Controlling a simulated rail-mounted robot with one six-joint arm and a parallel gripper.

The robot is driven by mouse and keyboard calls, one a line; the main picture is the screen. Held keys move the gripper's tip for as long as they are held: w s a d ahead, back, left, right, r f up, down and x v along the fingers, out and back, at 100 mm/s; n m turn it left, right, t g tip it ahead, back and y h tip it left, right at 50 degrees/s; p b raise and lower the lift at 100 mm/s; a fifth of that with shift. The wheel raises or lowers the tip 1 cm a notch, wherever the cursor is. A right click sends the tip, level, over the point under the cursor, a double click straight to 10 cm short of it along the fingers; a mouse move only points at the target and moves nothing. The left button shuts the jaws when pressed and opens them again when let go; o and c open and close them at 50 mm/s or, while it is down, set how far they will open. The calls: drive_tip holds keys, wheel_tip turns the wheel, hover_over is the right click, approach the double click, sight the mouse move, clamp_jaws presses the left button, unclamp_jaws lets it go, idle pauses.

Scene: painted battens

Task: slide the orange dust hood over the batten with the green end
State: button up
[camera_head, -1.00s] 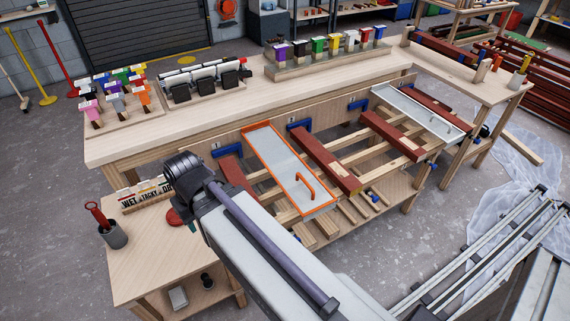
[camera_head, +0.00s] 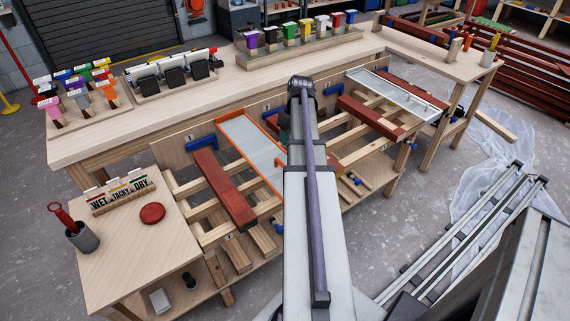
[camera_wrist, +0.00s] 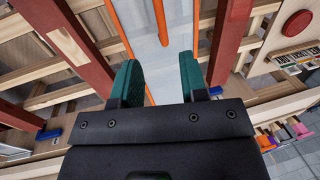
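The orange dust hood (camera_head: 250,147) is a long grey-white panel with an orange rim, lying on the rack slats between red-brown battens. One batten (camera_head: 224,187) is left of it and another (camera_head: 372,118) is to the right; my arm hides part of the rack between.
A grey-white hood (camera_head: 397,92) lies at the right end of the rack, near a further batten (camera_head: 408,79). Blue clamps (camera_head: 201,143) line the rack. A side table holds a red disc (camera_head: 152,212) and a wet/tacky/dry sign (camera_head: 122,194). Paint pots stand on the bench (camera_head: 225,95).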

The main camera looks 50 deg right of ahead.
sight(284, 165)
drive_tip(key=f+b, duration=0.3)
drive_tip(key=a+f+b, duration=0.1)
drive_tip(key=f+b, duration=0.3)
drive_tip(key=a+f+b, duration=0.1)
drive_tip(key=f+b, duration=0.2)
drive_tip(key=f, duration=0.1)
drive_tip(key=shift+w, duration=0.3)
drive_tip(key=shift+r, duration=0.15)
drive_tip(key=shift+c, duration=0.3)
clamp_jaws()
